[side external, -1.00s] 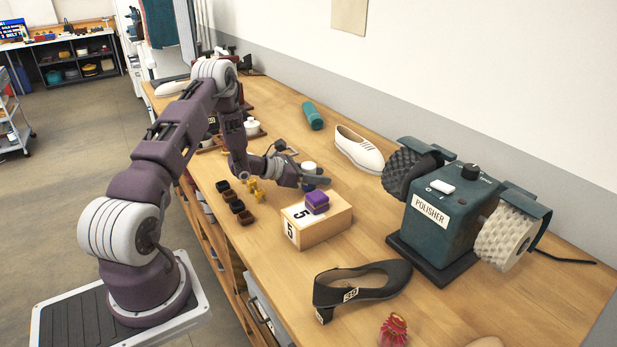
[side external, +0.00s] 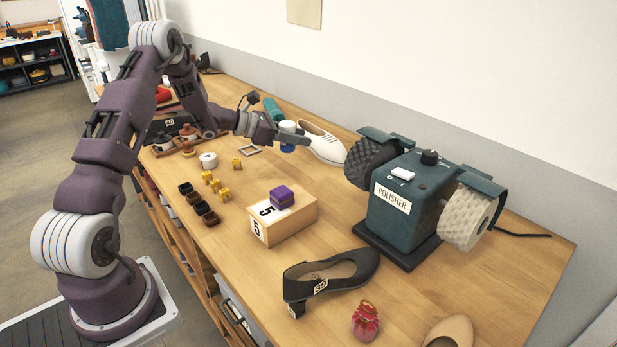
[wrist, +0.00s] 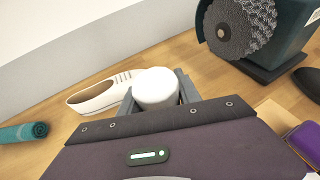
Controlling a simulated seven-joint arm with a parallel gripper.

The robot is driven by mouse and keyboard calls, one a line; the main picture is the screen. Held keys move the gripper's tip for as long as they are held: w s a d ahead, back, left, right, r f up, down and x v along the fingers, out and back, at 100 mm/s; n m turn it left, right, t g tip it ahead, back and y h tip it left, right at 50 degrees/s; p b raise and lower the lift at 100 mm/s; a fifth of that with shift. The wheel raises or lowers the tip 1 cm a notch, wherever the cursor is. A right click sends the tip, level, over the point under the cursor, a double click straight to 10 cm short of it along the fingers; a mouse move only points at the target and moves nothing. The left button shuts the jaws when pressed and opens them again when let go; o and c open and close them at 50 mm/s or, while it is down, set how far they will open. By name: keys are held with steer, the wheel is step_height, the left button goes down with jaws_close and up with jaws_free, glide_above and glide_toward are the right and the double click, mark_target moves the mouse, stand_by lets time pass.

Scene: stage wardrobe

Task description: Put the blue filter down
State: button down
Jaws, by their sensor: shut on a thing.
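My gripper (side external: 290,138) is shut on the blue filter, a short cylinder with a white top and a blue lower part (side external: 287,149). It is in front of the white shoe (side external: 322,143) in the side view. In the wrist view the filter's rounded white top (wrist: 156,87) shows between my two grey fingers; its blue part is hidden there. The filter appears above the bench (side external: 400,285); I cannot tell the exact gap beneath it.
The polisher (side external: 398,228) stands to the right. A wooden box marked 5 (side external: 290,228) carries a purple block (side external: 281,197). A square frame (side external: 249,151), a white roll (side external: 208,160), yellow pieces (side external: 222,195) and dark cups lie left. A teal roll (side external: 272,108) lies behind. Bench between box and shoe is clear.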

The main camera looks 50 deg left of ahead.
steer(key=w+d+m+g+h, duration=0.2)
steer(key=w+d+m+h, duration=0.15)
steer(key=d, duration=0.25)
steer(key=m+g+h, duration=0.3)
glide_above(336, 191)
steer(key=f, duration=0.1)
step_height(336, 191, down, 10)
steer(key=shift+d, duration=0.1)
steer(key=shift+f, duration=0.1)
steer(key=c, duration=0.8)
jaws_free()
steer(key=shift+c, duration=0.2)
